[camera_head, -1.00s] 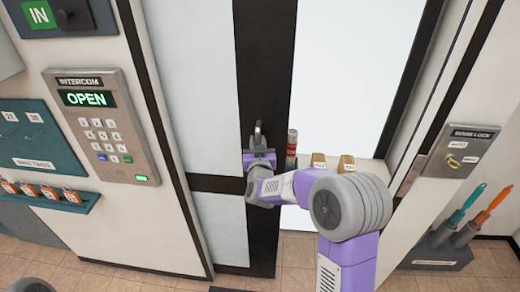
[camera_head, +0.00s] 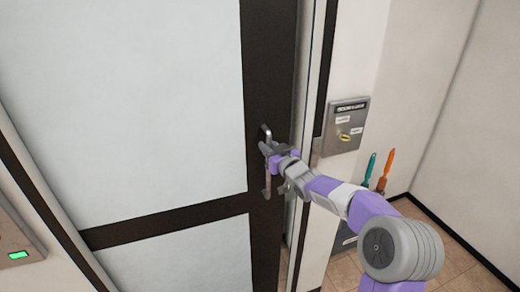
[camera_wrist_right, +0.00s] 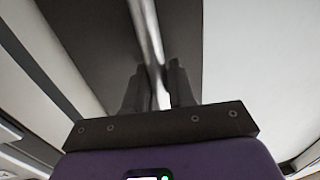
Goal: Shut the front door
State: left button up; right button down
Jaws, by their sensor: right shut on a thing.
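The front door (camera_head: 262,75) has a dark frame with pale panels and fills the left and middle of the head view. Its free edge is close beside the right door post (camera_head: 320,90); whether it touches is hard to tell. A grey upright bar handle (camera_head: 267,187) is on the door's dark edge strip. My right gripper (camera_head: 269,153) is shut on this handle. In the right wrist view the bright handle bar (camera_wrist_right: 147,40) runs between the two dark fingers (camera_wrist_right: 158,88). My left gripper is out of view.
A metal lock plate (camera_head: 345,125) with a yellow key is on the wall right of the door. Teal and orange handled tools (camera_head: 384,170) stand below it, partly behind my arm. The intercom's edge (camera_head: 15,240) shows at left. Tiled floor is open at lower right.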

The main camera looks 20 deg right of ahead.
jog(key=d+p, duration=0.3)
jog(key=d, duration=0.1)
jog(key=d+p, duration=0.3)
jog(key=d, duration=0.1)
jog(key=shift+s+d+r+p, duration=0.15)
jog(key=shift+s+r+p, duration=0.05)
jog(key=shift+p, duration=0.15)
jog(key=c, duration=1.4)
grip_release()
jog(key=o, duration=0.3)
jog(key=shift+w+f+y, duration=0.1)
jog(key=shift+y, duration=0.3)
jog(key=shift+a, duration=0.2)
jog(key=shift+f, duration=0.1)
